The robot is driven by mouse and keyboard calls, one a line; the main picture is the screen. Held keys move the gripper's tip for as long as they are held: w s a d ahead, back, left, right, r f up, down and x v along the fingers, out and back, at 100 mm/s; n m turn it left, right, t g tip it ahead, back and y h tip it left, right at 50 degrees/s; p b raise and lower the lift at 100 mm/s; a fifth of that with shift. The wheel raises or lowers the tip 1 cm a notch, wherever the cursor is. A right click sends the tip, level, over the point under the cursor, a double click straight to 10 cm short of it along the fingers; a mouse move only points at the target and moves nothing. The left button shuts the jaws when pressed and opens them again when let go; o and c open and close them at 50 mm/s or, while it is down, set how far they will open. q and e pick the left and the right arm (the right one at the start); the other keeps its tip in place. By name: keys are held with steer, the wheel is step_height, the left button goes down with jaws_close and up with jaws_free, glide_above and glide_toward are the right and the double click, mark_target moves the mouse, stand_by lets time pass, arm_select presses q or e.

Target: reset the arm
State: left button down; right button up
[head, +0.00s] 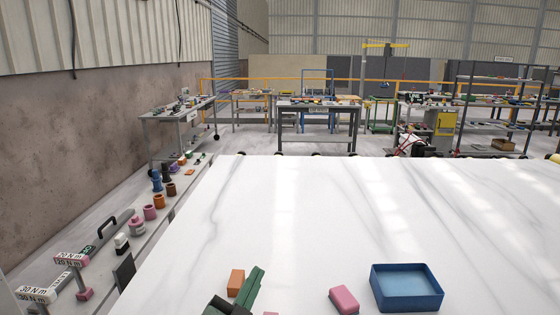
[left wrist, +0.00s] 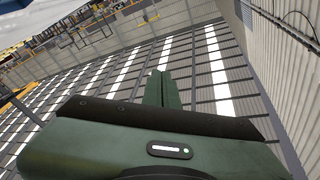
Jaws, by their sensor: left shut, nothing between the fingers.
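My left gripper (head: 256,272) is dark green and shows at the bottom of the head view, over the near part of the white stone slab (head: 300,210). Its fingers are shut with nothing between them; they also show together in the left wrist view (left wrist: 163,88). The left wrist view looks up past them at the hall's roof and walls. My right gripper is in neither view.
An orange block (head: 236,283) lies just left of my left gripper. A pink block (head: 344,299) and an empty-looking blue tray (head: 380,298) lie to the right. Tools and parts line a ledge (head: 150,235) at left. The slab's far part is clear.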

arm_select(q)
steer(key=s+a+f+n+g+y, duration=0.45)
steer(key=a+f, duration=0.35)
steer(key=f, duration=0.3)
steer(key=s+a+f+n+g, duration=0.1)
steer(key=s+a+f+g, duration=0.1)
steer(key=s+f, duration=0.1)
steer(key=s+a+f+n+g+y, duration=0.1)
steer(key=s+a+f+g, duration=0.1)
steer(key=s+f, duration=0.2)
steer(key=s+a+f+n+g+y, duration=0.1)
steer(key=s+a+f+g, duration=0.1)
steer(key=s+f, duration=0.2)
steer(key=shift+s+f+g, duration=0.15)
steer(key=shift+s+g, duration=0.1)
steer(key=shift+s, duration=1.2)
steer(key=s+a+f+g, duration=0.1)
steer(key=s+f+g, duration=0.3)
steer(key=s, duration=0.8)
step_height(320, 180, down, 30)
steer(key=g+b, duration=0.2)
steer(key=b, duration=0.4)
steer(key=s+a+f+b, duration=0.3)
steer(key=s+f+b, duration=0.1)
steer(key=s+f, duration=1.3)
step_height(320, 180, down, 5)
steer(key=shift+s+r+g, duration=0.1)
steer(key=shift+s+g, duration=0.25)
steer(key=shift+g, duration=0.05)
